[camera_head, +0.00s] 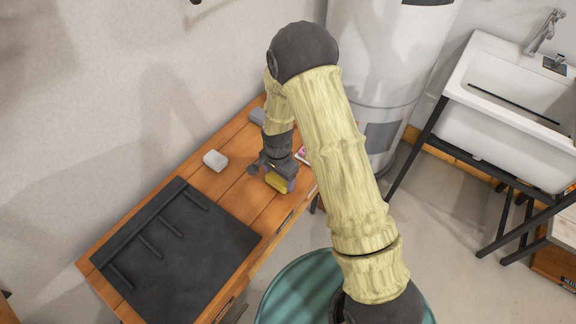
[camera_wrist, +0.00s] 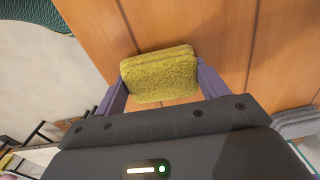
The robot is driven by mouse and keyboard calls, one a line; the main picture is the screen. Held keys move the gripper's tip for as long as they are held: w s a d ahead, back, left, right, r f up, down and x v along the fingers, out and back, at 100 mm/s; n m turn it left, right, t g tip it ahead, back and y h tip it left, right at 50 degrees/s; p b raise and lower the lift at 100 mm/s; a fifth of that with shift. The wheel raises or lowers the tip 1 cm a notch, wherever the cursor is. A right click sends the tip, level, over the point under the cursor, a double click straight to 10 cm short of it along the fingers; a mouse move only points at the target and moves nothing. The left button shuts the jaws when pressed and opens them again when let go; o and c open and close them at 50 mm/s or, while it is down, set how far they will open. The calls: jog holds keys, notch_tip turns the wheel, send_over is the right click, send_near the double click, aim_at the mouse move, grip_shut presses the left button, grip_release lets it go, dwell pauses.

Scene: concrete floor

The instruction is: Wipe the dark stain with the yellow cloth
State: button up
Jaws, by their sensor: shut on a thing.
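My gripper (camera_head: 279,182) is low over the wooden bench, on the part right of the black mat. It is shut on the yellow cloth (camera_head: 277,183), a thick folded pad. In the wrist view the yellow cloth (camera_wrist: 160,75) sits between the two purple fingers of my gripper (camera_wrist: 160,82). I cannot tell whether the cloth touches the wood. No dark stain shows clearly in either view; my gripper and arm hide part of the bench.
The wooden bench (camera_head: 222,184) carries a black ribbed mat (camera_head: 180,250), a white block (camera_head: 215,160) and a grey item (camera_head: 257,116). A grey folded item shows in the wrist view (camera_wrist: 297,123). A white tank (camera_head: 390,60) and a sink (camera_head: 505,95) stand behind and right.

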jog(key=shift+s+d, duration=0.8)
jog(key=shift+d, duration=0.15)
jog(key=shift+s+r+p, duration=0.1)
jog(key=shift+r+p, duration=0.25)
jog(key=shift+p, duration=0.2)
notch_tip(320, 180, up, 2)
jog(key=shift+r+p, duration=0.1)
jog(key=shift+p, duration=0.2)
jog(key=shift+r+p, duration=2.15)
jog(key=shift+r, duration=0.45)
jog(key=shift+w, duration=0.25)
jog(key=shift+s+a, duration=0.1)
jog(key=shift+s, duration=0.1)
